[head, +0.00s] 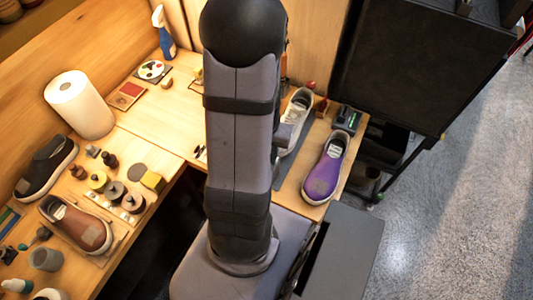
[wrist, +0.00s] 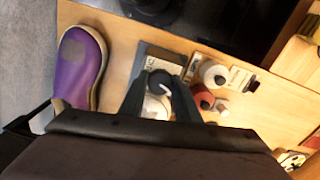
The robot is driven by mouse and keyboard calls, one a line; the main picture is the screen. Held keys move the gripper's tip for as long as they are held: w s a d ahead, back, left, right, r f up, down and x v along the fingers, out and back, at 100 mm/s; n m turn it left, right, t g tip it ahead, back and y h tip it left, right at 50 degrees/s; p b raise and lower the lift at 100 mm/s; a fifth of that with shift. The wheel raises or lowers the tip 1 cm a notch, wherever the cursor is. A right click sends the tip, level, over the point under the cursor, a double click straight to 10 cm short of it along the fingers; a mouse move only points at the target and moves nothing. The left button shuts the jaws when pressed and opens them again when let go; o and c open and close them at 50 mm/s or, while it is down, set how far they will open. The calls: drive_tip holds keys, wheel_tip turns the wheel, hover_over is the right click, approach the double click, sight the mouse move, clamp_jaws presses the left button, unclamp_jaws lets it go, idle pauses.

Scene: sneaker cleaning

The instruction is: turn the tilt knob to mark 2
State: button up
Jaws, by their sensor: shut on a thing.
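The tilt knob (wrist: 160,82) is a dark round knob with a pale pointer line, seen between my fingers in the wrist view. It sits by a dark grey plate (wrist: 160,55) with pale markings, too small to read. My gripper (wrist: 161,88) has one finger on each side of the knob and is shut on it. Which mark the pointer meets cannot be told. In the head view my own arm covers the gripper and the knob.
A purple sneaker (wrist: 80,68) lies left of my gripper, also in the head view (head: 325,172). A white roll-like object (wrist: 213,74) and a red round one (wrist: 203,97) stand close on the right. In the head view, a pale sneaker (head: 297,108) stands right of my arm.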

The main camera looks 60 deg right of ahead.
drive_tip(key=m+p, duration=0.1)
drive_tip(key=m, duration=0.3)
idle(0.5)
drive_tip(key=shift+m, duration=0.8)
drive_tip(key=shift+m+p, duration=0.35)
drive_tip(key=shift+m, duration=0.85)
drive_tip(key=m, duration=0.3)
drive_tip(key=shift+m+p, duration=0.3)
drive_tip(key=shift+p, duration=0.05)
drive_tip(key=shift+m, duration=0.3)
